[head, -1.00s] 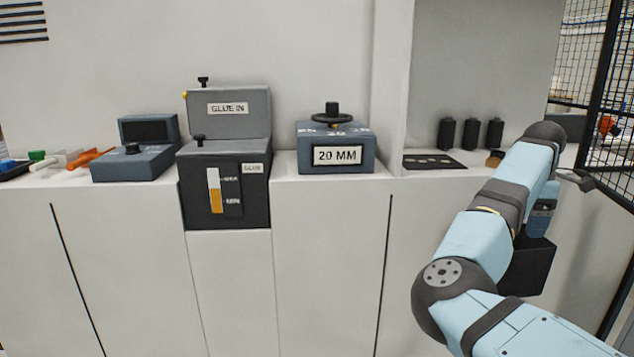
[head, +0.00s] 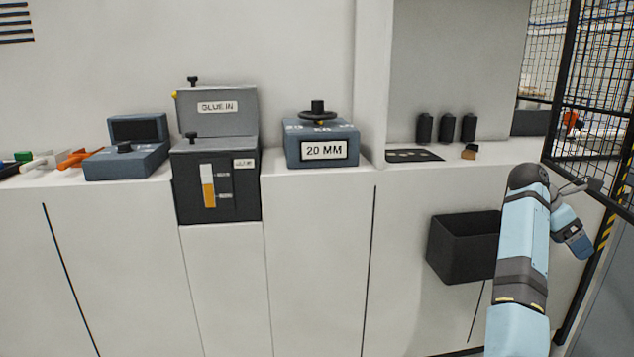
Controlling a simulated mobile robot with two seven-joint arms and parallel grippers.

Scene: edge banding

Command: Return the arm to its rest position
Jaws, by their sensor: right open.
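My right arm comes up from the bottom right of the head view. Its gripper (head: 583,187) is at the far right, in front of the cabinet and near the mesh fence. The gripper is open, and I see nothing between its fingers. It is apart from the counter and the black bin. The arm covers the right end of the bin. My left gripper is out of the view.
A black bin (head: 460,250) hangs on the cabinet front, left of the arm. A mesh fence (head: 592,95) stands close at right. The counter holds a 20 MM dial box (head: 320,146), a glue unit (head: 216,150), a blue-grey box (head: 125,163) and several black cylinders (head: 446,128).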

